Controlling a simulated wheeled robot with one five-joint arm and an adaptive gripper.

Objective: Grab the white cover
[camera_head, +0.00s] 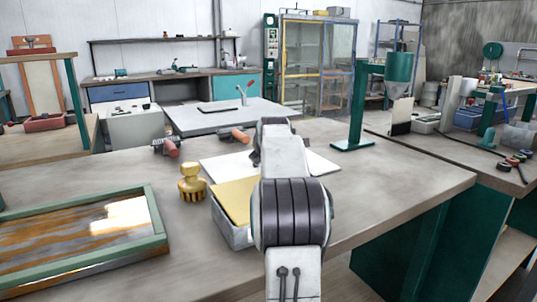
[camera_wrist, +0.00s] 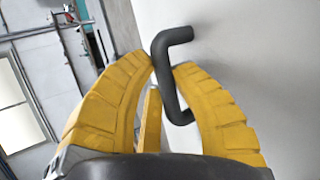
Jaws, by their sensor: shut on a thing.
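The white cover (camera_wrist: 270,70) fills the right side of the wrist view as a smooth, plain surface. A black bent handle (camera_wrist: 180,36) stands out from it. In the head view a flat white piece (camera_head: 222,167), seemingly the cover, shows on both sides of my arm, over the table. My arm hides its middle, the handle and the fingers there. I cannot tell whether the cover rests on the table or is raised.
A grey box (camera_head: 230,232) with a yellow top stands by my arm. A yellow knobbed tool (camera_head: 192,183) and a green-framed tray (camera_head: 159,213) are to the left. Two red-handled tools lie behind. A green stand (camera_head: 357,115) rises at right. The table's right front is clear.

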